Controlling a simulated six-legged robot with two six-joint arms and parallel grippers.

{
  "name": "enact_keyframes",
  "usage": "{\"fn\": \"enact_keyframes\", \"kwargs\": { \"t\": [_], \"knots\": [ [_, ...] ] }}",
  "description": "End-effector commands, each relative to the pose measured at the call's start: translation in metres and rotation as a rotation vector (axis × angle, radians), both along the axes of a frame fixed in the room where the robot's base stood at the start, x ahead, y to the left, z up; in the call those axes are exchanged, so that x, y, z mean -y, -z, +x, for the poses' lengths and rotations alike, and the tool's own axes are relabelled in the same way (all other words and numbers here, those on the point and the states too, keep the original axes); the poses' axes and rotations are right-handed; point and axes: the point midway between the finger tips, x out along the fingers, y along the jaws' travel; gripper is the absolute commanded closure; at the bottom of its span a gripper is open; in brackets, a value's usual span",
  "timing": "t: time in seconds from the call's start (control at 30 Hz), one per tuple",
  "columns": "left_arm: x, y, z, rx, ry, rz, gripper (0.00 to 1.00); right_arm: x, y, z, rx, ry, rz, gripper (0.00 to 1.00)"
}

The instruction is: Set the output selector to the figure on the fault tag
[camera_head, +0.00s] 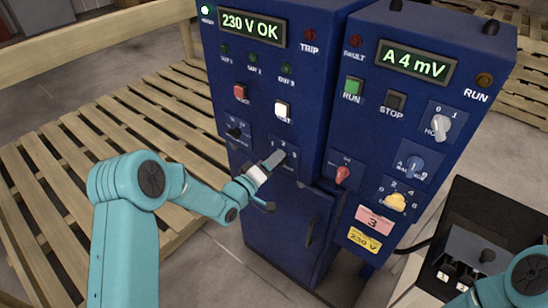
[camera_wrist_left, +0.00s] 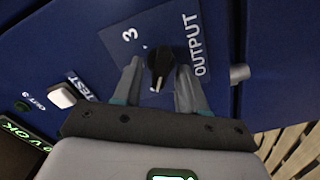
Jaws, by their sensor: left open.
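The output selector is a black knob (camera_wrist_left: 160,58) on a blue plate lettered OUTPUT, with a figure 3 beside it, in the left wrist view. My left gripper (camera_wrist_left: 159,72) is open, with one finger on either side of the knob; contact cannot be told. In the head view my left gripper (camera_head: 273,160) is at the selector plate (camera_head: 290,143) on the left cabinet and hides most of the knob. Its set figure is not clear. The pink fault tag (camera_head: 374,219) on the right cabinet reads 3. My right gripper is out of view.
The left cabinet's display (camera_head: 252,27) reads 230 V OK. A white TEST button (camera_head: 282,110) and red button (camera_head: 241,93) sit above the selector. A red knob (camera_head: 343,174) is to its right. A dark open case (camera_head: 470,215) stands at the lower right, beside my right arm.

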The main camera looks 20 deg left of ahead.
Motion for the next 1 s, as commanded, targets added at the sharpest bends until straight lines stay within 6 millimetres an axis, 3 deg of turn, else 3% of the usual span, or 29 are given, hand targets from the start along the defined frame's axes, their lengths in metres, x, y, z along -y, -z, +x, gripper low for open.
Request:
{"fn": "enact_keyframes", "kwargs": {
  "t": [0.3, 0.33, 0.43, 0.77, 1.0],
  "knots": [
    [0.002, 0.000, 0.004, 0.000, 0.000, 0.000, 0.58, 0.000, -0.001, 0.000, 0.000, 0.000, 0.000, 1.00],
    [0.002, 0.000, 0.004, 0.000, 0.000, 0.000, 0.62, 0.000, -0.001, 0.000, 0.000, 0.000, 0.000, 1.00],
    [0.002, 0.000, 0.004, 0.000, 0.000, 0.000, 0.94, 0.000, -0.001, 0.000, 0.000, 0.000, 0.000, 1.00],
    [0.002, 0.003, 0.004, 0.011, 0.000, 0.029, 0.94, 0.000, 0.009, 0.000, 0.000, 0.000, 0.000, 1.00],
    [0.002, 0.007, 0.004, 0.059, 0.000, 0.153, 0.94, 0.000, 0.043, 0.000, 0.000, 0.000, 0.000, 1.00]
  ]
}}
